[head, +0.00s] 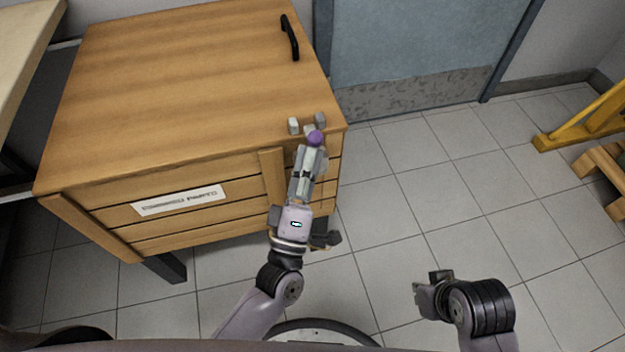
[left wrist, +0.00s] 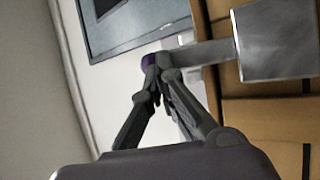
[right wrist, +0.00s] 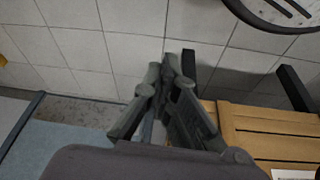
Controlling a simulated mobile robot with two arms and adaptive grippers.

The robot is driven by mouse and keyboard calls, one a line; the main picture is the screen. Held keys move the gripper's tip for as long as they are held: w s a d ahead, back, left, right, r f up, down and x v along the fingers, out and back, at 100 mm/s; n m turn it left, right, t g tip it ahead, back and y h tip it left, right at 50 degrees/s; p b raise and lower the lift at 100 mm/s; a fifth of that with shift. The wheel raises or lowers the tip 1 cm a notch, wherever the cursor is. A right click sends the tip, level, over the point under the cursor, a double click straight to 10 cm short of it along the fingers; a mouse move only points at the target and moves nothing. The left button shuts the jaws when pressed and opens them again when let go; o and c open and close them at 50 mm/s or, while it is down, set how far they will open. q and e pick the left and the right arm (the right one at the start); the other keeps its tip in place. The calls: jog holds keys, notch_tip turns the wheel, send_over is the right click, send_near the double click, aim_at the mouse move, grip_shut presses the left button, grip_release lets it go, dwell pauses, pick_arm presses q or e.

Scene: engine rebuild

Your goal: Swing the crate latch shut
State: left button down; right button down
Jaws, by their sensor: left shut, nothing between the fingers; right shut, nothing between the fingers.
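The wooden crate (head: 180,80) stands at the left with its lid down. A purple latch knob (head: 315,138) is at the lid's front right edge, close to two small grey blocks (head: 293,126). In the left wrist view the knob (left wrist: 148,61) sits at the end of a grey latch bar (left wrist: 205,53), beside a square metal plate (left wrist: 275,42). My left gripper (head: 313,150) is shut and empty, its tips right at the knob; I cannot tell if they touch. It partly hides the latch. My right gripper (right wrist: 175,62) is shut and empty, over the floor away from the crate.
A black handle (head: 290,37) is on the lid and a white label (head: 180,200) on the crate's front. A blue-grey door (head: 400,40) is behind. A yellow frame (head: 585,120) stands at the far right. The tiled floor (head: 420,190) right of the crate is clear.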

pick_arm(q)
jog(key=w+p, duration=0.1)
jog(key=p, duration=0.1)
jog(key=r+n+g+y+p, duration=0.1)
jog(key=p, duration=0.2)
jog(key=shift+w+a+r+g, duration=0.15)
jog(key=shift+w+a+g, duration=0.15)
jog(key=shift+w, duration=0.05)
jog(key=shift+w+p, duration=0.15)
jog(key=shift+p, duration=0.3)
pick_arm(e)
notch_tip(320, 180, down, 18)
jog(key=g, duration=0.1)
jog(key=shift+s+f, duration=0.15)
jog(key=shift+s, duration=0.25)
pick_arm(q)
jog(key=shift+n, duration=0.3)
pick_arm(e)
jog(key=shift+a+f, duration=0.1)
